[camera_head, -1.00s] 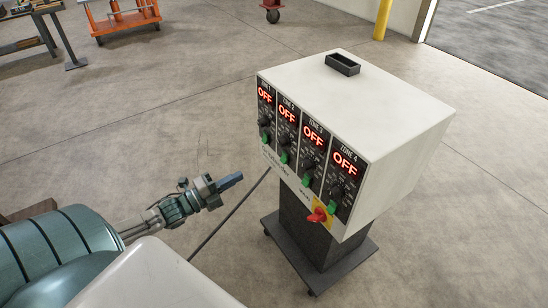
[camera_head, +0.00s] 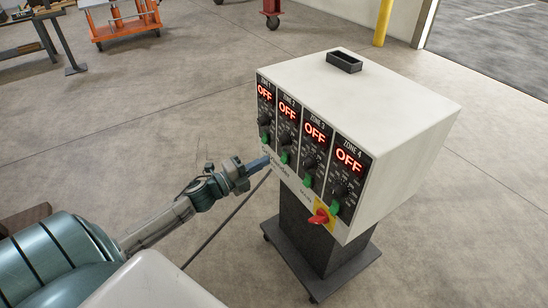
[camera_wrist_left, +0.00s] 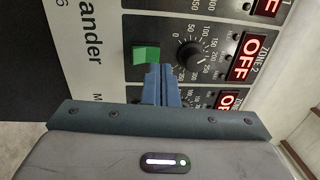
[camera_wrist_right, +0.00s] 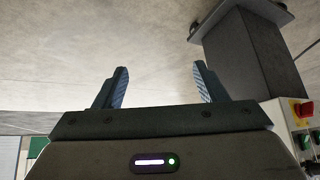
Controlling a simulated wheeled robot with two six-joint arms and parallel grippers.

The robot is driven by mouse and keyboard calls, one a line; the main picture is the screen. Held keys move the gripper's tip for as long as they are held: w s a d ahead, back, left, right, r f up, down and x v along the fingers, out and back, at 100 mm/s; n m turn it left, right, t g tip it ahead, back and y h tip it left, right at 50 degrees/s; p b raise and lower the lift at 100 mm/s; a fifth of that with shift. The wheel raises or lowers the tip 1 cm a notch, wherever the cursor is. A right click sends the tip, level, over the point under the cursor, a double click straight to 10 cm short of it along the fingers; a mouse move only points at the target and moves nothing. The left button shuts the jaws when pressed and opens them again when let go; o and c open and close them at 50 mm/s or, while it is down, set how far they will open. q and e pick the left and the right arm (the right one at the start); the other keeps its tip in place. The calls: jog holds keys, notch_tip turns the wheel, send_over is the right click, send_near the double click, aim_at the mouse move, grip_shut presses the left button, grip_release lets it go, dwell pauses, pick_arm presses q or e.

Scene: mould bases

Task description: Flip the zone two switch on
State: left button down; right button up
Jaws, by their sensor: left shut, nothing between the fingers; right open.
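The white control box (camera_head: 400,130) has four zone panels, and every display reads OFF. The zone two panel (camera_head: 288,110) is second from the left, with a green switch (camera_head: 284,157) at its bottom. In the left wrist view the view is turned sideways, and the zone two display (camera_wrist_left: 243,57), dial (camera_wrist_left: 190,55) and green switch (camera_wrist_left: 146,54) line up. My left gripper (camera_head: 264,162) is shut and empty, its fingertips (camera_wrist_left: 160,72) close beside the green switch in that view. I cannot tell whether they touch it. My right gripper (camera_wrist_right: 163,70) is open and empty.
A red rotary knob on a yellow plate (camera_head: 319,216) sits low on the box front. The box stands on a dark pedestal (camera_head: 305,235) with a flat base. A cable runs across the floor. The floor around is open.

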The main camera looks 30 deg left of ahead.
aim_at(285, 150)
pick_arm(q)
jog(key=shift+p+x, duration=0.9)
jog(key=shift+x, duration=1.45)
pick_arm(e)
jog(key=shift+s+d+r+g+h, duration=0.4)
jog(key=shift+s+d+r+g, duration=0.25)
jog(key=shift+d+r+g, duration=0.2)
pick_arm(q)
jog(key=p, duration=0.4)
jog(key=shift+w+r+g+y, duration=0.1)
jog(key=shift+w+g+y, duration=0.2)
jog(key=shift+y, duration=0.1)
pick_arm(e)
notch_tip(285, 150, down, 9)
jog(key=d+g, duration=0.1)
jog(key=shift+w+d+f+h, duration=0.2)
jog(key=shift+w+d+h, duration=0.1)
jog(key=shift+w, duration=0.1)
pick_arm(q)
jog(key=shift+a, duration=0.1)
pick_arm(e)
jog(key=shift+r+g, duration=0.1)
jog(key=shift+g, duration=0.15)
